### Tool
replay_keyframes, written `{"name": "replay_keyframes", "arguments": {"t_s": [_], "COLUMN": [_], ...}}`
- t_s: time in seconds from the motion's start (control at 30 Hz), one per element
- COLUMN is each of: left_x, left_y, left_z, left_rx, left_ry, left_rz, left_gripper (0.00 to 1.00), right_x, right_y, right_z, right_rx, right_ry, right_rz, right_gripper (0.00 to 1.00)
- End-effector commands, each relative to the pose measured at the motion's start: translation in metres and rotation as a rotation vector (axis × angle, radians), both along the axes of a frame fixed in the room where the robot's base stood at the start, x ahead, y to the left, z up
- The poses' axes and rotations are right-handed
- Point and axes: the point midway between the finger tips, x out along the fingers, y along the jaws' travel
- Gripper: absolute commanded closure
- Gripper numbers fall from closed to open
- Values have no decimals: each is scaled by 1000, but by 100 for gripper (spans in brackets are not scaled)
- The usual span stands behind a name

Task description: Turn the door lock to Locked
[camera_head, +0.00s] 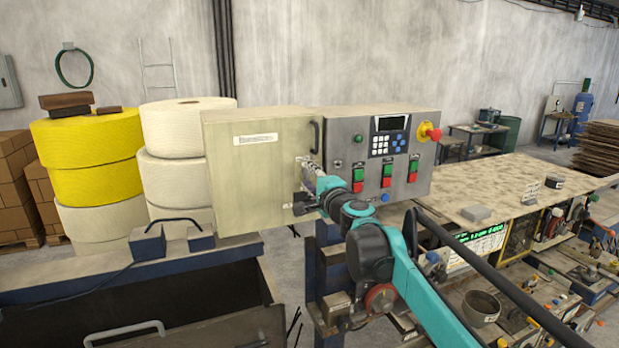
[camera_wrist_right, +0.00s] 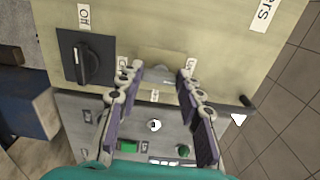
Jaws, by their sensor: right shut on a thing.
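A beige control cabinet (camera_head: 255,165) has a closed door. The door lock is at the door's right edge. My right gripper (camera_head: 308,170) reaches it from the front and largely hides it in the head view. In the right wrist view, the two fingers of my right gripper (camera_wrist_right: 156,72) stand on either side of a pale grey lock plate (camera_wrist_right: 158,57) and are shut on the lock. The lock's knob and its exact angle are hidden. Small labels beside it are partly covered and unreadable. My left gripper is not in view.
A black rotary switch (camera_wrist_right: 88,62) sits close beside the lock. A dark door handle (camera_head: 316,136) is above my gripper. The button panel (camera_head: 388,150), with a red emergency stop (camera_head: 432,132), is to the right. A cluttered machine bench (camera_head: 480,300) is lower right.

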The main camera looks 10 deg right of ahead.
Motion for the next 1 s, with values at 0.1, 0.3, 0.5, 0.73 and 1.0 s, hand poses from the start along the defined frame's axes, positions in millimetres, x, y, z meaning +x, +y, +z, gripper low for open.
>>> {"name": "replay_keyframes", "arguments": {"t_s": [0.1, 0.3, 0.5, 0.73, 1.0], "left_x": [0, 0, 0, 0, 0], "left_y": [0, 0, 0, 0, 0], "left_z": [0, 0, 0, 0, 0], "left_rx": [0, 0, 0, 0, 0], "left_ry": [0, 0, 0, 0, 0], "left_rz": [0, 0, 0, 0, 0], "left_gripper": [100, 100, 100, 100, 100], "right_x": [0, 0, 0, 0, 0], "right_y": [1, 1, 1, 1, 0], "right_z": [-1, -1, -1, -1, -1], "right_rx": [-30, -55, -57, -57, -55], "right_ry": [-6, -11, -11, -11, -11], "right_rz": [2, 3, 3, 2, 1], "right_gripper": [93, 93, 93, 46, 43]}}
